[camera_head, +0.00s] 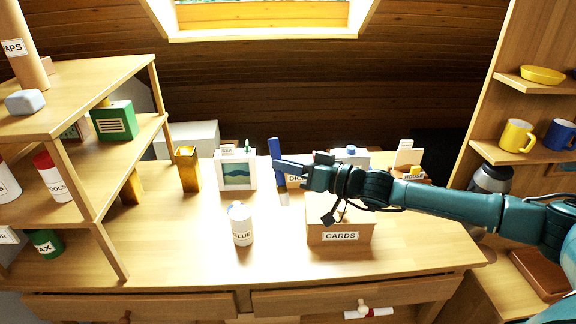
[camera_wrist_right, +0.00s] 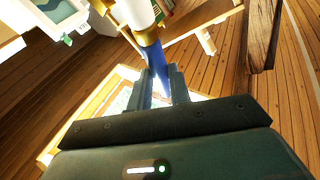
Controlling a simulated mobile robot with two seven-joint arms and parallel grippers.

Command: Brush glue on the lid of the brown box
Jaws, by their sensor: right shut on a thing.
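My right gripper (camera_head: 281,168) is shut on a blue-handled brush (camera_head: 274,149), held upright above the table behind the glue. In the right wrist view the blue handle (camera_wrist_right: 152,55) sits between the fingers (camera_wrist_right: 158,85). A white glue container (camera_head: 241,226) labelled GLUE stands on the table, left of and in front of the gripper. A brown box (camera_head: 322,238) labelled CARDS stands to its right, below my right forearm, which hides part of its top. My left gripper is not in view.
A wooden shelf unit (camera_head: 108,150) stands at the left. Mugs (camera_head: 517,136) are on shelves at the right. The table's front left is clear.

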